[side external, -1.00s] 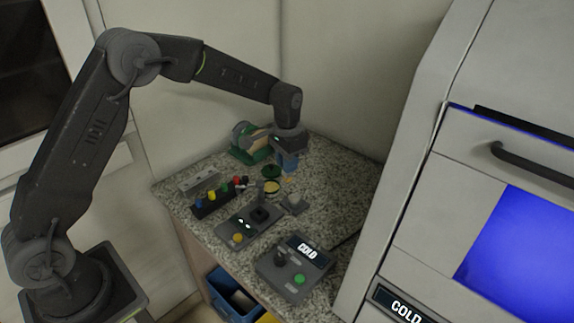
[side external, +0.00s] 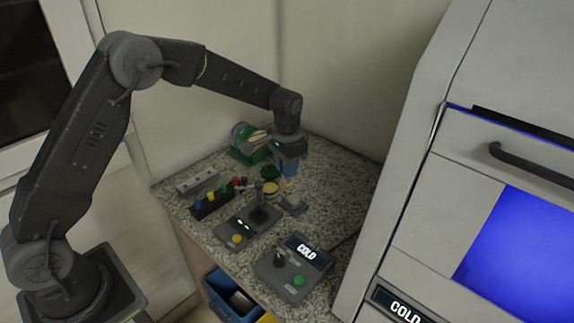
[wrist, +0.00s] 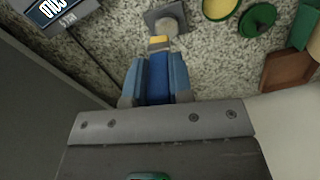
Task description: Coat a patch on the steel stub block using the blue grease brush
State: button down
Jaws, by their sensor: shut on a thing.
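My gripper (side external: 289,170) is shut on the blue grease brush (wrist: 158,78), whose blue handle sits between the blue fingers in the wrist view. The brush points down, and its yellow end (wrist: 158,43) shows beyond the fingers. The steel stub block (wrist: 165,19), a grey square plate with a rounded stub, lies just past the brush end. In the side view the block (side external: 294,205) is on the counter under my gripper. The brush end is close to the stub; I cannot tell whether they touch.
A yellow-filled tin (wrist: 218,8) and a green lid (wrist: 257,19) lie beside the block. A rack of coloured pieces (side external: 212,204), a dark device (side external: 250,224) and a COLD control box (side external: 293,268) stand nearby. A large grey machine (side external: 430,190) bounds the right.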

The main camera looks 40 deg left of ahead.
aim_at(286, 185)
jog(key=shift+f, duration=2.7)
jog(key=shift+w+f, duration=0.65)
jog(key=shift+f, duration=0.2)
jog(key=shift+w+d, duration=0.15)
jog(key=shift+w, duration=2.05)
jog(key=s, duration=0.5)
jog(key=shift+s, duration=0.35)
jog(key=shift+w+a, duration=0.1)
jog(key=shift+a, duration=0.35)
jog(key=shift+w+d+r, duration=0.1)
jog(key=shift+w, duration=0.35)
jog(key=shift+w+d, duration=0.15)
jog(key=shift+w, duration=2.1)
jog(key=shift+s+a, duration=0.2)
jog(key=shift+s, duration=2.5)
jog(key=shift+s+r, duration=0.1)
jog(key=shift+r, duration=3.85)
